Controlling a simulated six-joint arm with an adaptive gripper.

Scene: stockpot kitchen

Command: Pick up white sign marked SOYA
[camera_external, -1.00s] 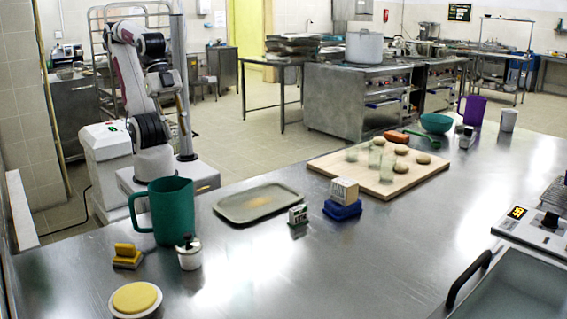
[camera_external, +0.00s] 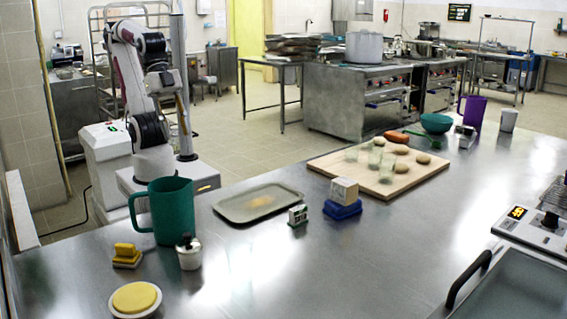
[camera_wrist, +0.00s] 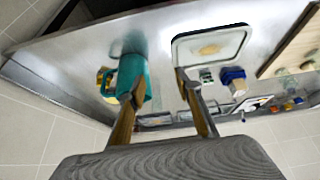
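In the external view my arm is folded upright behind the counter, well away from the sign.
The tray (camera_external: 232,213) lies left of the sign, and a pale block on a blue base (camera_external: 343,209) is close on its right. A green jug (camera_external: 173,212), white pot (camera_external: 189,257) and yellow sponge (camera_external: 126,252) stand left. A cutting board (camera_external: 420,178) lies behind.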

